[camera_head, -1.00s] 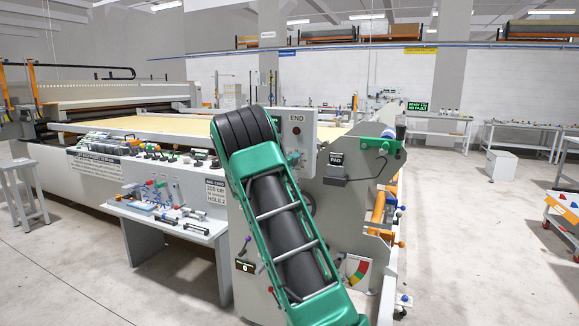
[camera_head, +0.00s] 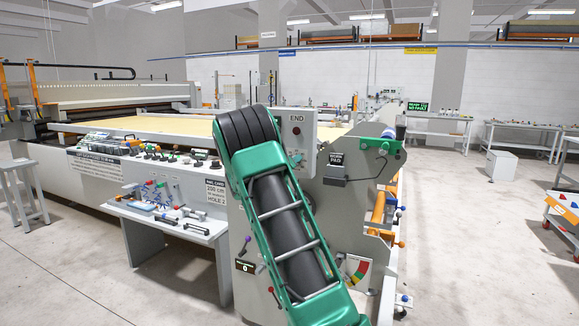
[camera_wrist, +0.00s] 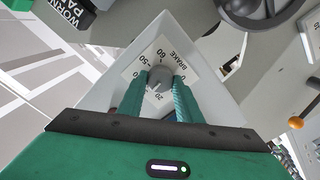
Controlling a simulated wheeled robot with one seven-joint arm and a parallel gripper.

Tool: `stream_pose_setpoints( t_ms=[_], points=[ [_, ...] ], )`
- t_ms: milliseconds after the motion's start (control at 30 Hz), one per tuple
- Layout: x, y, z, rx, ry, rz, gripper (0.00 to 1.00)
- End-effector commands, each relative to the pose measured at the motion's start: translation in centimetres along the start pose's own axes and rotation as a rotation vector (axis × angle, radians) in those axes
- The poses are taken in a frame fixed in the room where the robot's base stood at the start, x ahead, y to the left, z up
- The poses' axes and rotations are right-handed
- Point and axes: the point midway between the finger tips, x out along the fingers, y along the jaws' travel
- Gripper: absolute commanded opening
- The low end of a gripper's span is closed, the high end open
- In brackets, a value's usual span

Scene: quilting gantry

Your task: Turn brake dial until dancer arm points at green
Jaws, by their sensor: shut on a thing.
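The brake dial (camera_wrist: 160,76) is a grey round knob on a white plate marked BRAKE with printed numbers, in the wrist view. My gripper (camera_wrist: 157,84) has its green ribbed fingers shut on the dial, one on each side. In the head view my green arm hides the dial and the gripper. A coloured scale (camera_head: 360,268) with red, yellow and green shows low on the machine's end, partly behind my arm. I cannot make out where the dancer arm points.
The grey machine end carries a control box marked END (camera_head: 297,130) and an orange roller (camera_head: 378,208). A handwheel (camera_wrist: 250,12) is near the dial. A side bench (camera_head: 150,215) with tools stands left. The floor at right is mostly clear.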

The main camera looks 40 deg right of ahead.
Motion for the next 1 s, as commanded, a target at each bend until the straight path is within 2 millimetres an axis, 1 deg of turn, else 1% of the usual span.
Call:
stream_pose_setpoints(
  t_ms=[33, 333, 833, 867, 900, 933, 1000],
  points=[
    [-0.13, -0.48, 0.29, 0.025, -0.005, -0.008, 0.09],
    [-0.19, -0.62, 0.33, 0.139, -0.007, -0.010, 0.09],
    [-0.24, -0.77, 0.40, 0.161, -0.009, -0.012, 0.09],
    [-0.24, -0.78, 0.40, 0.161, -0.009, -0.012, 0.34],
    [-0.23, -0.79, 0.39, 0.161, -0.008, -0.012, 0.44],
    [-0.22, -0.76, 0.36, 0.161, -0.008, -0.012, 0.50],
    [-0.18, -0.62, 0.30, 0.161, -0.006, -0.010, 0.50]
  ],
)
